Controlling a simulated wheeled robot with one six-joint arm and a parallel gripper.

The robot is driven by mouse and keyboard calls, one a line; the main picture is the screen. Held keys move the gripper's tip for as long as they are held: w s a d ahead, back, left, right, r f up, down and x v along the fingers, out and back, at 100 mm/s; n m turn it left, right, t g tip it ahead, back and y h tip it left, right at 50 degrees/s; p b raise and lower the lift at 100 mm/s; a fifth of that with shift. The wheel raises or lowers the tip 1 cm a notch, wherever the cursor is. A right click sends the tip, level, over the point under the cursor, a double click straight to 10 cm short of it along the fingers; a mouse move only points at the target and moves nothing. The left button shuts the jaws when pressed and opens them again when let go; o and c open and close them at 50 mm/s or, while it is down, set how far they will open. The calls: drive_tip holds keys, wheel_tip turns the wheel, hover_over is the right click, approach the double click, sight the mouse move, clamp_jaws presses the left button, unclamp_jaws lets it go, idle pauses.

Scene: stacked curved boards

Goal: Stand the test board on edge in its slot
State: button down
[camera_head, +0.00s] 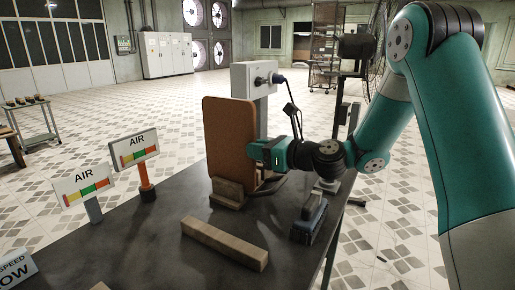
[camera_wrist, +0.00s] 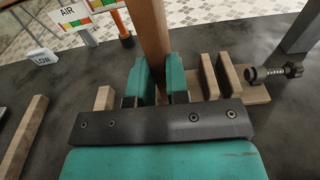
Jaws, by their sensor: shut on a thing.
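The test board (camera_head: 228,140) is a tall orange-brown panel with rounded corners, standing upright on edge. My gripper (camera_head: 257,151) is shut on its right edge. In the wrist view the board (camera_wrist: 155,35) shows edge-on between the two teal fingers (camera_wrist: 158,82). A wooden holder block (camera_head: 228,192) stands at the board's foot and hides its lower edge. In the wrist view, upright wooden slats (camera_wrist: 209,75) of the holder stand right of the fingers, with a narrow gap between them. I cannot tell whether the board's lower edge is in a slot.
A wooden bar (camera_head: 225,243) lies on the dark table (camera_head: 150,235). A dark blue-grey object (camera_head: 309,219) sits to the right. Two AIR signs (camera_head: 84,189) (camera_head: 134,149) stand at left. A grey post with a box (camera_head: 254,80) rises behind the board. A screw knob (camera_wrist: 275,72) is right of the slats.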

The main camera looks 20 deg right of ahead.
drive_tip(key=shift+f+b, duration=0.6)
drive_tip(key=shift+f, duration=0.6)
drive_tip(key=c, duration=1.4)
unclamp_jaws()
drive_tip(key=shift+o, duration=0.2)
drive_tip(key=shift+v, duration=2.25)
drive_tip(key=shift+o, duration=0.5)
drive_tip(key=o, duration=0.5)
